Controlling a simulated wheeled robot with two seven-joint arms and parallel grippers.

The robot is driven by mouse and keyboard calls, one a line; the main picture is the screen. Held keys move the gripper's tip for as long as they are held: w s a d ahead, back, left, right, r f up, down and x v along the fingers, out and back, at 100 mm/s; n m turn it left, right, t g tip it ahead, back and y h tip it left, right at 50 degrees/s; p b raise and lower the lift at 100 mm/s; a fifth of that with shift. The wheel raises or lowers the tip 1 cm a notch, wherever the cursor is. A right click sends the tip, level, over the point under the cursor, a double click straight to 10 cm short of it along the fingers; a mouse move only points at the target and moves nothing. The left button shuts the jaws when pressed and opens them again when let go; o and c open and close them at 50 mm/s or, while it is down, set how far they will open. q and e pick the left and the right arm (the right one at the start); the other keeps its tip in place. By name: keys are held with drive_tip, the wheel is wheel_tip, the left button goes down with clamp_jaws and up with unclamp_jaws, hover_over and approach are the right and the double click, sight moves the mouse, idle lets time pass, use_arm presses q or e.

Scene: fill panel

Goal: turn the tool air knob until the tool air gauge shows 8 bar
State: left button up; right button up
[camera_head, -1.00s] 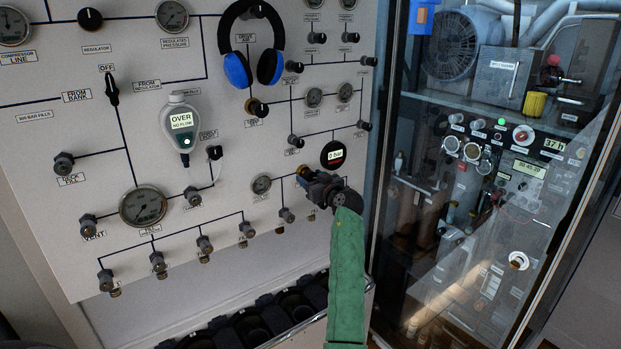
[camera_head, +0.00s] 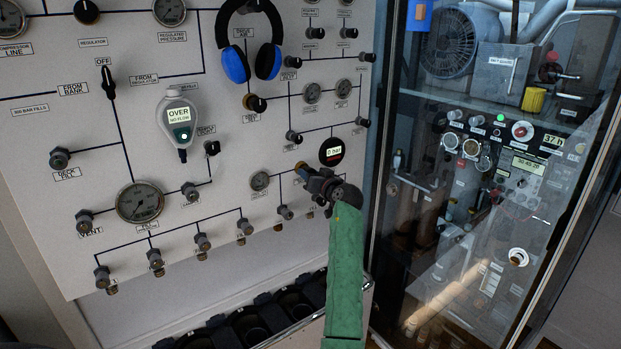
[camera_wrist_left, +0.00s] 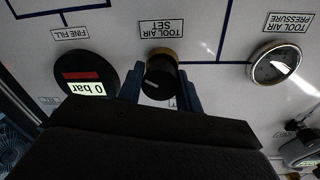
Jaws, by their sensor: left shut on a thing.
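The tool air knob (camera_wrist_left: 160,82), dark with a brass-coloured collar and a pale pointer mark, sits under the "TOOL AIR SET" label, which is upside down in the left wrist view. My left gripper (camera_wrist_left: 161,84) is shut on it, one blue finger on each side. In the head view my left gripper (camera_head: 303,174) is at the panel and hides the knob. The tool air gauge (camera_wrist_left: 273,64), round with a pale face, is right of the knob in the wrist view. In the head view the gauge (camera_head: 260,181) is left of my gripper. Its reading is unclear through glare and small size. My right gripper is out of view.
A round black "FINE FILL" display (camera_head: 333,152) reading 0 bar is close beside my left gripper. Blue headphones (camera_head: 237,65) hang above. Several small valve knobs line the panel. A glass-fronted cabinet (camera_head: 480,180) stands to the right.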

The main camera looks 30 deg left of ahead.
use_arm(q)
drive_tip(key=m, duration=0.2)
drive_tip(key=shift+m, duration=0.4)
drive_tip(key=m, duration=0.3)
drive_tip(key=shift+p, duration=0.3)
drive_tip(key=shift+a+m, duration=0.1)
drive_tip(key=shift+m, duration=0.4)
drive_tip(key=shift+m+g, duration=0.4)
drive_tip(key=shift+m, duration=0.1)
drive_tip(key=o, duration=1)
drive_tip(key=shift+s, duration=0.1)
drive_tip(key=b+v, duration=0.3)
drive_tip(key=v, duration=0.4)
drive_tip(key=shift+s+d+r, duration=0.1)
drive_tip(key=shift+s+d, duration=0.05)
drive_tip(key=shift+d, duration=0.15)
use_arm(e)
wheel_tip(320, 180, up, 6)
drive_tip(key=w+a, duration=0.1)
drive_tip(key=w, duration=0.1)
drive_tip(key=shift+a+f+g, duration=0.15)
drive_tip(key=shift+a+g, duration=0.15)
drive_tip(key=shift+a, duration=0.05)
